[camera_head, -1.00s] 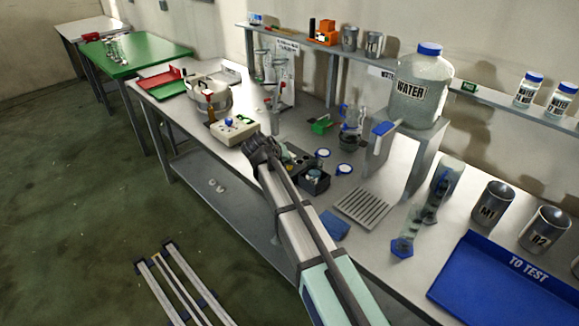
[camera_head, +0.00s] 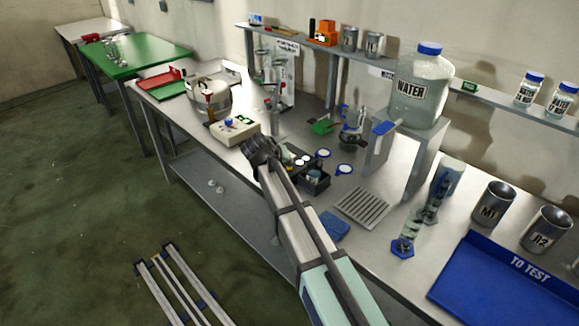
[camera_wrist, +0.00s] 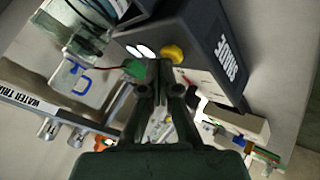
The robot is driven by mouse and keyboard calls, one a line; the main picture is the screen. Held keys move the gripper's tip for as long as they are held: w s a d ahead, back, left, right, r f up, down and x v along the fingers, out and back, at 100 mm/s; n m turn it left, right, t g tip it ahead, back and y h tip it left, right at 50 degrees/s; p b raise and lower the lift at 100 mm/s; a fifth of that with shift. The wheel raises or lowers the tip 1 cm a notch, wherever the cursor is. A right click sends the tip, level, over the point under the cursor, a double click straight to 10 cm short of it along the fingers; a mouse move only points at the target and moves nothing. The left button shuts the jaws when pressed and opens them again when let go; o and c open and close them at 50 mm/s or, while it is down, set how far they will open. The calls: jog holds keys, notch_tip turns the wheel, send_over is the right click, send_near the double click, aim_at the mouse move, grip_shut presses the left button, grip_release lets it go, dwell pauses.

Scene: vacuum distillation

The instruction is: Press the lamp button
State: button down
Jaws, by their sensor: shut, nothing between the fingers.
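My gripper (camera_head: 258,146) is shut and empty, held over the front part of the bench, at the right of the white control box (camera_head: 235,131). A green piece (camera_wrist: 134,69) lies left of the fingertips. I cannot tell which part is the lamp button. The control box has a blue knob (camera_head: 229,122) on top.
Behind are glassware on a stand (camera_head: 352,125) and a water jug (camera_head: 420,85) on a raised shelf. A round metal pot (camera_head: 208,98) stands farther left. A drain rack (camera_head: 362,206) lies nearer right.

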jog(key=shift+r, duration=0.25)
jog(key=shift+r+p, duration=1.3)
jog(key=shift+r, duration=1.65)
